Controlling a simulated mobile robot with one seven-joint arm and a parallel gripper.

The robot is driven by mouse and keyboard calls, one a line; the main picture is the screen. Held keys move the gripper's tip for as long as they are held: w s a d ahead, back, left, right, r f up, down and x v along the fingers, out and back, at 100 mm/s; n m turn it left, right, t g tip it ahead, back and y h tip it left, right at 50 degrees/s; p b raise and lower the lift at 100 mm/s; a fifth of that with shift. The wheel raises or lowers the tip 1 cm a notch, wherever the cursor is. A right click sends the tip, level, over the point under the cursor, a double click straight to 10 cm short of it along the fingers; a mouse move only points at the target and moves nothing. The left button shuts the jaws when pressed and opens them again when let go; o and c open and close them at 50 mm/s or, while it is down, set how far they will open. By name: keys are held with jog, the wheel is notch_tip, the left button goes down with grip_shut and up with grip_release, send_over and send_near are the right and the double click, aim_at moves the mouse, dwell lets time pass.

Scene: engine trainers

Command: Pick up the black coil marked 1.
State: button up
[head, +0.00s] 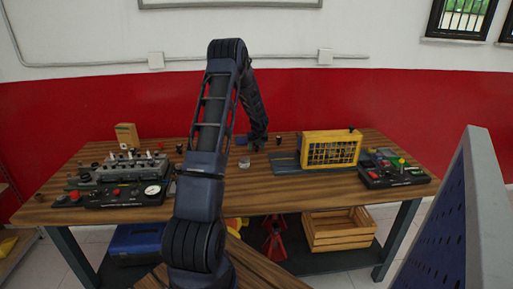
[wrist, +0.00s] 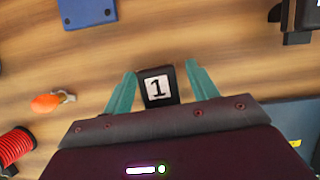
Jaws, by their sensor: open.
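The black coil marked 1 (wrist: 159,87) shows in the wrist view, its white label with the number 1 facing the camera. It stands between the two teal fingers of my gripper (wrist: 160,74), with a gap on each side; the right-hand gap is a little wider. The lower part of the coil is hidden behind the gripper body. My gripper is open and holds nothing. In the head view my gripper (head: 257,146) is low over the middle of the wooden table (head: 290,195); I cannot pick out the coil there.
In the wrist view, an orange-ended piece (wrist: 45,103) and a red coil (wrist: 15,148) lie left, a blue block (wrist: 87,12) above, and a black part (wrist: 292,25) upper right. In the head view, an engine trainer (head: 120,180) stands left and a yellow caged unit (head: 331,149) right.

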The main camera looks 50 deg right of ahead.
jog(key=c, duration=1.1)
jog(key=shift+c, duration=0.2)
jog(key=shift+r, duration=0.15)
